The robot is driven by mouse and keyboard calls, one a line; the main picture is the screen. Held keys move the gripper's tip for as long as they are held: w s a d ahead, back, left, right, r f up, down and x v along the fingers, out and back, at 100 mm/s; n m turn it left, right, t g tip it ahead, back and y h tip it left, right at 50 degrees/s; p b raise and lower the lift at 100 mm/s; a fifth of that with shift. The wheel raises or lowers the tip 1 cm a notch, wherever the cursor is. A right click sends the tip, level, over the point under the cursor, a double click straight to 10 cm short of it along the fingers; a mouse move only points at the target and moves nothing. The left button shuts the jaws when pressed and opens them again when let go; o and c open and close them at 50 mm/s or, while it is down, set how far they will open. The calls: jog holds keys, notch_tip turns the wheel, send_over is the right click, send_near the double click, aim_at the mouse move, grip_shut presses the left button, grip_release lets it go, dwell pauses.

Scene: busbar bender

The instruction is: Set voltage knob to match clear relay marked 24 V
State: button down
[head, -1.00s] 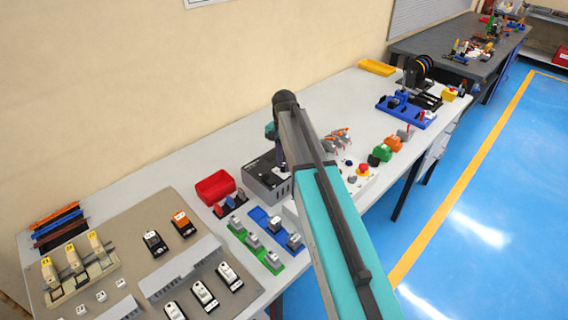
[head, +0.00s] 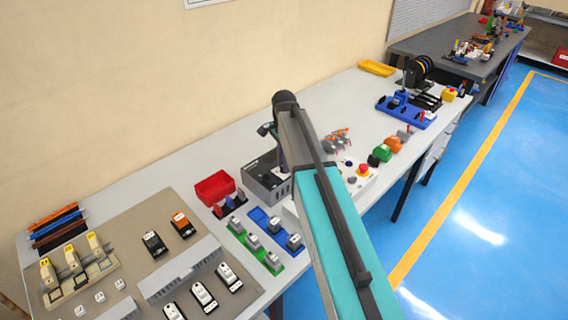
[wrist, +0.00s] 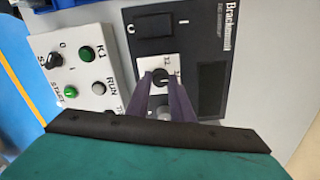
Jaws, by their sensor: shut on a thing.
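The voltage knob (wrist: 160,77) is a small black knob on a white dial plate (wrist: 150,64) with printed marks, in the wrist view. My gripper (wrist: 162,84) has purple fingers on both sides of the knob and is shut on it. The fingers hide part of the dial, so I cannot read the setting. The knob sits on the dark front of a Brachmann power supply (wrist: 205,50), which also shows as a grey box in the head view (head: 256,184). Relay-like blocks (head: 252,241) stand in green and blue holders; their marks are too small to read.
A white control box (wrist: 80,70) with a black switch, green buttons and a grey button is beside the power supply. A red bin (head: 214,187) stands left of the supply. A board (head: 130,225) with several components lies at the front left.

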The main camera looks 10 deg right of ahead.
jog(key=c, duration=1.6)
grip_release()
jog(key=shift+o, duration=0.2)
notch_tip(320, 180, up, 14)
jog(key=b, duration=0.3)
